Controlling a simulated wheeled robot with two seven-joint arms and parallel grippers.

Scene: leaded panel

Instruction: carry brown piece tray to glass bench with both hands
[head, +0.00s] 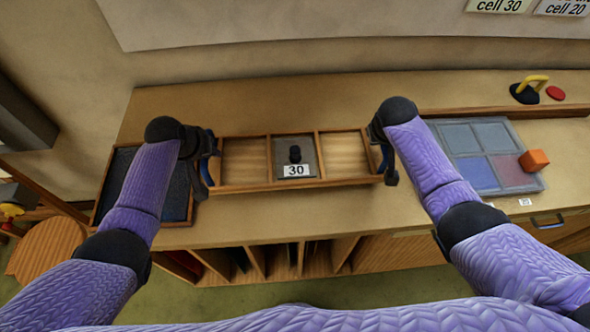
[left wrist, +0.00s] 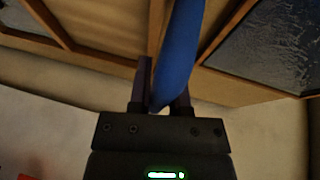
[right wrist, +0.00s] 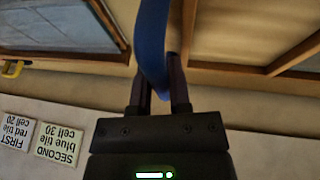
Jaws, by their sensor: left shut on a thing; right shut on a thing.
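The brown piece tray (head: 332,183) is a wooden tray with three compartments, seen in the head view at or just above the bench (head: 310,222). Its middle compartment holds a dark knobbed piece (head: 295,155) with a "30" label; the two side compartments look empty. My left gripper (head: 212,165) is shut on the tray's left blue handle (left wrist: 178,55). My right gripper (head: 384,165) is shut on the tray's right blue handle (right wrist: 152,45). I cannot tell whether the tray touches the bench top.
A dark textured panel in a wooden frame (head: 176,205) lies left, partly behind my left arm. At right lie a leaded panel (head: 468,140) with blue and reddish panes, an orange block (head: 534,160), a yellow-handled black tool (head: 526,93) and a red disc (head: 555,93). Slots are below the bench.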

